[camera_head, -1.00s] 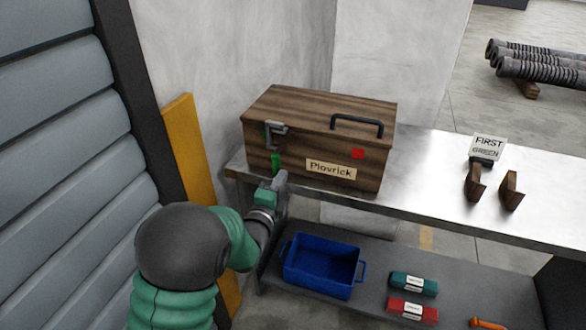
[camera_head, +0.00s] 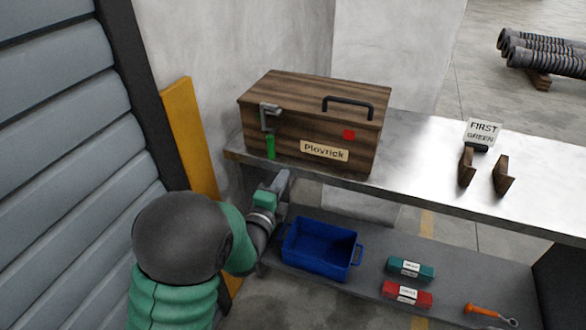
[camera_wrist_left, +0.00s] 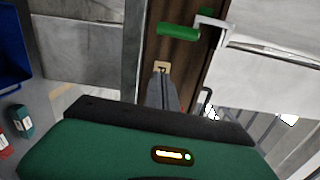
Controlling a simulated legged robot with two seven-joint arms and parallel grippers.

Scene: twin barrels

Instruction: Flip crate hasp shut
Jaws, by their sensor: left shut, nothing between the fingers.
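The wooden crate (camera_head: 355,150), labelled Plovrick, stands lid down on the metal shelf. Its grey hasp (camera_head: 270,110) is at the left of the front face, by the lid edge, with a green tab (camera_head: 270,147) hanging below it. In the left wrist view the grey hasp part (camera_wrist_left: 214,42) and green tab (camera_wrist_left: 178,30) stand out from the brown face; whether the hasp is latched is unclear. My left gripper (camera_head: 284,178) is shut and empty, below and in front of the crate, apart from the tab. Its fingers show in the wrist view (camera_wrist_left: 162,88).
A blue bin (camera_head: 318,250), a green box (camera_head: 410,268), a red box (camera_head: 406,294) and an orange-handled tool (camera_head: 485,311) lie on the lower shelf. A sign (camera_head: 483,131) and two wooden blocks stand right on the upper shelf (camera_head: 420,180). A yellow board (camera_head: 190,135) is at left.

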